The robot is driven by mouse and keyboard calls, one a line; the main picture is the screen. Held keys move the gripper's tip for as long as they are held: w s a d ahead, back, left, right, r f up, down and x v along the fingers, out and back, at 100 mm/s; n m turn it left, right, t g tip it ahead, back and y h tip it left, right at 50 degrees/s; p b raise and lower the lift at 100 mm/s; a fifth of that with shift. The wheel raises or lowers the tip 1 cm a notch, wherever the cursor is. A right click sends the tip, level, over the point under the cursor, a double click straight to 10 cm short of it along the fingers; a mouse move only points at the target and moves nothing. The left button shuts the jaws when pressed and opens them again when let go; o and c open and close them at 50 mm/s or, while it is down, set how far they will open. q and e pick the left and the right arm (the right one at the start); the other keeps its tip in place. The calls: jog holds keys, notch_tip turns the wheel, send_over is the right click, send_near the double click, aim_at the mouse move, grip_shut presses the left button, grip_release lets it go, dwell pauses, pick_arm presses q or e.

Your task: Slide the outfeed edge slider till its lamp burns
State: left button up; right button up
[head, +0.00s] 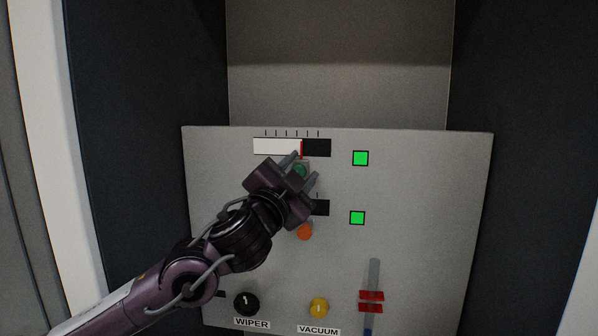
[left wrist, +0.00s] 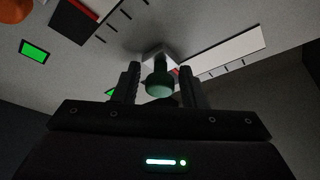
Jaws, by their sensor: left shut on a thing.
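My left gripper (head: 304,167) is shut on a green knob (head: 299,171) just below the upper scale window (head: 277,147). The knob also shows between the fingers in the left wrist view (left wrist: 158,86), in front of a pale block (left wrist: 160,57). The window is white on the left, dark on the right, with a red line between. The upper lamp (head: 360,158) and lower lamp (head: 357,218) both show bright green. No slider name is readable. The gripper hides most of the lower scale window (head: 322,208). An orange knob (head: 305,232) sits below it. My right gripper is not in view.
Lower on the grey panel (head: 430,210) are a black WIPER knob (head: 246,304), a yellow VACUUM knob (head: 319,307) and a vertical tube with red marks (head: 371,295). Dark walls stand on both sides. The panel's right part is clear.

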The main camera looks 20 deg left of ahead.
pick_arm(q)
grip_shut()
jog(key=shift+d, duration=0.1)
jog(key=o, duration=0.9)
grip_release()
jog(key=shift+o, duration=0.2)
jog(key=shift+b, duration=0.3)
jog(key=b+v, duration=0.1)
jog(key=v, duration=0.6)
jog(key=shift+s+b, duration=0.35)
jog(key=shift+b, duration=0.05)
